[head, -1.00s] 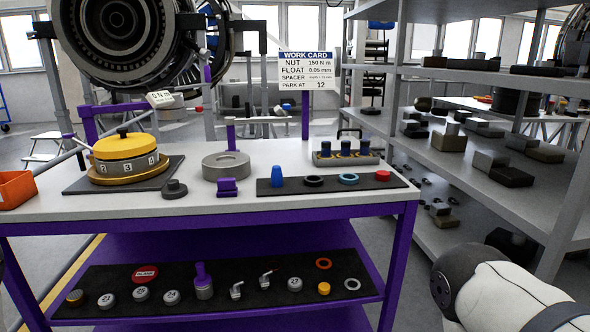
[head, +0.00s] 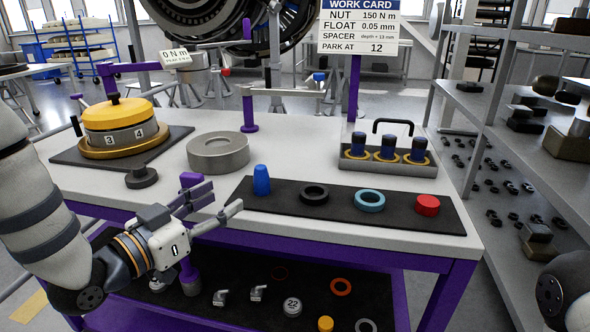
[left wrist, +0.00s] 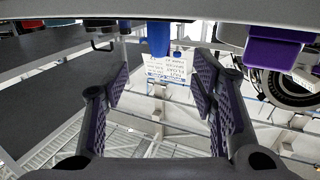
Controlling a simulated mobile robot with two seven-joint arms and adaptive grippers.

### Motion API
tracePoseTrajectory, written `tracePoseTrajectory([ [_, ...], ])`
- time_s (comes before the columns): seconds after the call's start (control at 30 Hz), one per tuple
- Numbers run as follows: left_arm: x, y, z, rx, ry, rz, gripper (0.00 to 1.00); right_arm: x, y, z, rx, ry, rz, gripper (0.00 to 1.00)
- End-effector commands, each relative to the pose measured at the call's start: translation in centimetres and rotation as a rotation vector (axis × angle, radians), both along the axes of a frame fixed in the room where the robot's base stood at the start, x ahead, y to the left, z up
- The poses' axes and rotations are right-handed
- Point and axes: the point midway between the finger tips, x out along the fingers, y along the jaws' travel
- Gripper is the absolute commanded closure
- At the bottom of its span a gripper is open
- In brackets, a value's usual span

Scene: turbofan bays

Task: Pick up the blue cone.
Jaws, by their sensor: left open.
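The blue cone (head: 262,180) stands upright at the left end of a black mat (head: 335,213) on the bench top. My left gripper (head: 222,199) is open and empty at the bench's front edge, to the left of the cone and apart from it. In the left wrist view, which looks inverted, the cone (left wrist: 158,38) shows beyond the gap between the open fingers (left wrist: 163,82). My right gripper is out of view; only part of my right arm shows at the lower right of the head view.
A black ring (head: 314,194), a teal ring (head: 369,200) and a red piece (head: 428,205) share the mat. A grey ring (head: 218,152) lies behind the gripper. A tray (head: 387,163) of dark blue-topped parts stands behind the mat.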

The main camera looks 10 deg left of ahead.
Motion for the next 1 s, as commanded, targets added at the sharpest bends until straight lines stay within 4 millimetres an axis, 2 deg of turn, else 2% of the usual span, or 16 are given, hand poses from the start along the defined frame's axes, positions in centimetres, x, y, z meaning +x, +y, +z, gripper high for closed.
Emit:
tracePoseTrajectory([
  [0.1, 0.7, -0.2, 0.6, -0.002, -0.024, -0.005, 0.48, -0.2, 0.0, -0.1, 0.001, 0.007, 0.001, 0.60],
  [0.3, 4.7, -2.1, 0.4, -0.002, -0.022, -0.007, 0.48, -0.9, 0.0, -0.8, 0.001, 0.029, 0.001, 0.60],
  [0.47, 6.6, -3.0, 0.4, -0.002, -0.021, -0.006, 0.48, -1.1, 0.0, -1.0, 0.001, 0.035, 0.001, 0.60],
  [0.7, 10.4, -5.0, 0.0, -0.003, -0.021, -0.005, 0.48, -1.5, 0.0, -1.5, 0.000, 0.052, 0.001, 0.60],
  [0.97, 11.0, -5.3, 0.3, -0.003, -0.022, -0.004, 0.48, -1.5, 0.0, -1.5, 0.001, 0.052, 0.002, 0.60],
  [1.0, 11.0, -5.2, 0.3, -0.003, -0.022, -0.004, 0.55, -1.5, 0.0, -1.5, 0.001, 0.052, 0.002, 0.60],
])
